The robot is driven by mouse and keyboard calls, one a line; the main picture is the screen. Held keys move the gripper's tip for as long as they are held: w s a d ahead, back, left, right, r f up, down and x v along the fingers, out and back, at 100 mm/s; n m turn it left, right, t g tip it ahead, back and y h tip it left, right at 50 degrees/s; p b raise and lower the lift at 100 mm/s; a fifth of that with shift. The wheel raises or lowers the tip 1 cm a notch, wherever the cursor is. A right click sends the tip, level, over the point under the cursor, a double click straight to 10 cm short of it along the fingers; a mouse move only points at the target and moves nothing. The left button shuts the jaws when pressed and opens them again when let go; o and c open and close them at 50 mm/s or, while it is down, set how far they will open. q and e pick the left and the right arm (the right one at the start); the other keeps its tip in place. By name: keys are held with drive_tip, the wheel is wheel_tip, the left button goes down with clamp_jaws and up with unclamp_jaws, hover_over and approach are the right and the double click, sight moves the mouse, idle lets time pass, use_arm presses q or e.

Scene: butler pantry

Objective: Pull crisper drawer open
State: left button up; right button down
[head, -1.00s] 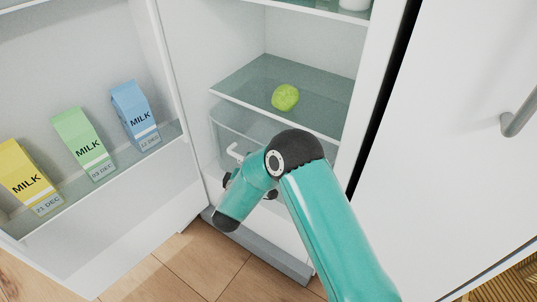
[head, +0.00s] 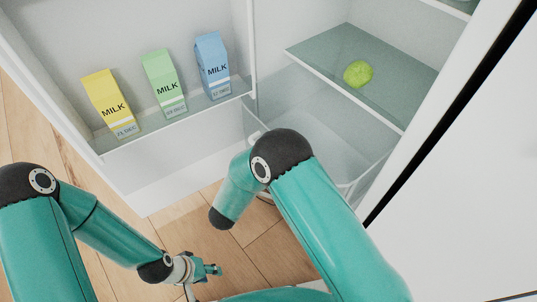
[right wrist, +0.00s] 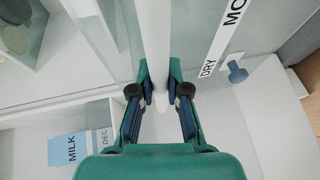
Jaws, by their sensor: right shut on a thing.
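The clear crisper drawer (head: 318,128) is under the glass shelf in the open fridge. It stands partly out past the shelf's front edge, and its inside looks empty. In the right wrist view, the drawer's white bar handle (right wrist: 154,40) runs between the fingers of my right gripper (right wrist: 160,90), which is shut on it. In the head view my right arm hides this gripper and most of the drawer front. My left gripper (head: 205,271) is low at the bottom, over the floor, away from the drawer. Its finger opening is unclear.
A green round vegetable (head: 358,73) sits on the glass shelf (head: 400,88) above the drawer. The open fridge door at left holds yellow (head: 108,102), green (head: 164,83) and blue (head: 212,66) milk cartons in its rack. Wooden floor (head: 190,225) lies below.

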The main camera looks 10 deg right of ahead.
drive_tip(key=shift+s+d+f, duration=0.15)
drive_tip(key=shift+s+f, duration=0.05)
drive_tip(key=shift+f, duration=0.1)
drive_tip(key=c, duration=1.1)
unclamp_jaws()
drive_tip(key=shift+r, duration=0.1)
drive_tip(key=shift+c, duration=0.2)
drive_tip(key=shift+w, duration=0.1)
drive_tip(key=shift+r, duration=0.15)
